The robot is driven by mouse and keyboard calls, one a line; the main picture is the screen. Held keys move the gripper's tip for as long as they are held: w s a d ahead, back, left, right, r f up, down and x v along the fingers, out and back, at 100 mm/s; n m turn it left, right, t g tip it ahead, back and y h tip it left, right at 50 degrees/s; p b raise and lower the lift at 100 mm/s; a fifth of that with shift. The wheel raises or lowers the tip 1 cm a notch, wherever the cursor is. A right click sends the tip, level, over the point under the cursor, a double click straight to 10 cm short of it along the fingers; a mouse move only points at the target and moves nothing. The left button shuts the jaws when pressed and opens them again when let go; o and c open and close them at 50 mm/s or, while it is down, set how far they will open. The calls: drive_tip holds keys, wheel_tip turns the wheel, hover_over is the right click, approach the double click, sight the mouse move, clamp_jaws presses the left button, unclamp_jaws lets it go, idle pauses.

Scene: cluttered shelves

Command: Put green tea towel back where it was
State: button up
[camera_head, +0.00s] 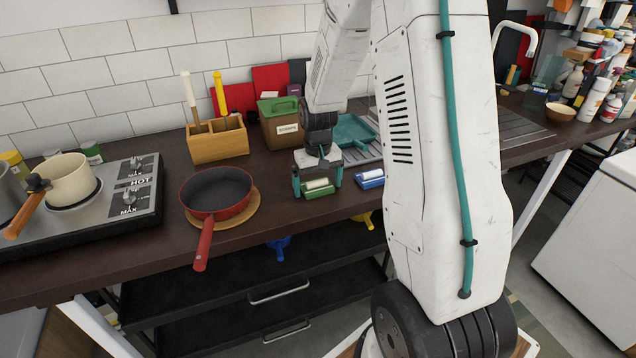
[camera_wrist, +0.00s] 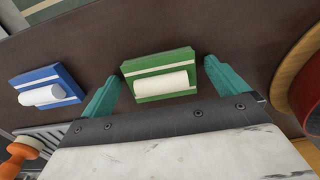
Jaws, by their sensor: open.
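The green tea towel (camera_head: 318,188) lies folded on the dark counter, with a white roll on top of it. It also shows in the wrist view (camera_wrist: 158,75), between and just beyond my fingertips. My gripper (camera_head: 318,185) is low over the counter at the towel, its teal fingers apart on either side of it. In the wrist view my gripper (camera_wrist: 157,85) is open, and the fingers look apart from the towel. A similar blue towel (camera_wrist: 47,86) with a white roll lies beside it; it also shows in the head view (camera_head: 370,179).
A red pan (camera_head: 217,190) on a round wooden board stands left of my gripper. Behind are a wooden utensil box (camera_head: 218,142), a green-lidded bin (camera_head: 281,125) and a teal tray (camera_head: 352,132). A hob (camera_head: 120,190) is at far left. The counter's front edge is close.

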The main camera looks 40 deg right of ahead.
sight(318, 183)
wheel_tip(318, 183, up, 12)
drive_tip(key=s+a+r, duration=0.6)
drive_tip(key=r, duration=0.1)
drive_tip(key=s+a+r+n, duration=0.1)
drive_tip(key=s+a, duration=0.2)
drive_tip(key=s, duration=0.4)
drive_tip(key=s+a+r+n, duration=0.1)
drive_tip(key=s+a, duration=0.3)
drive_tip(key=s, duration=0.2)
drive_tip(key=s+a+r+n+t, duration=0.1)
drive_tip(key=s+a, duration=0.2)
drive_tip(key=s, duration=0.4)
drive_tip(key=shift+s+a+r, duration=0.3)
drive_tip(key=shift+s+r, duration=0.05)
